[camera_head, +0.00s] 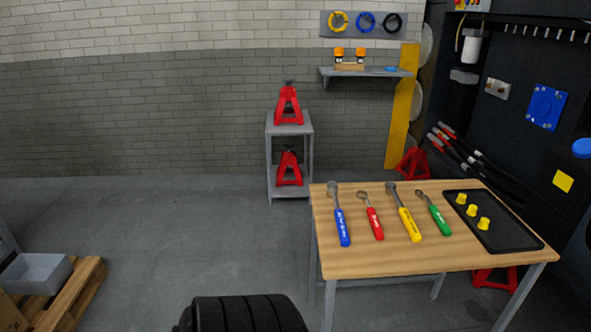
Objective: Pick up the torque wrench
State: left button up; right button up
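Several wrench-like hand tools lie side by side on the wooden table (360,264) at the right in the head view. From left to right they are one with a blue handle (342,226), a shorter one with a red handle (374,221), a long one with a yellow handle (408,223), and one with a green handle (438,219). Their grey heads point toward the back of the table. I cannot tell from their looks which is the torque wrench. Neither of my grippers is in view.
A black tray (513,245) with yellow cylindrical pieces (471,210) sits right of the tools. A black ribbed tyre-like object (248,314) is at the bottom. A grey stand (292,130) holds red jacks (288,106). A pallet (78,295) lies left. The middle floor is clear.

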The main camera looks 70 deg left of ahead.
aim_at(331, 188)
jog(key=u, duration=0.8)
jog(key=k+l+u, duration=0.1)
jog(key=u, duration=1.15)
jog(key=z, duration=2.25)
jog(key=u, duration=2.25)
jog(key=i+l+u, duration=0.65)
jog(key=k+j, duration=0.05)
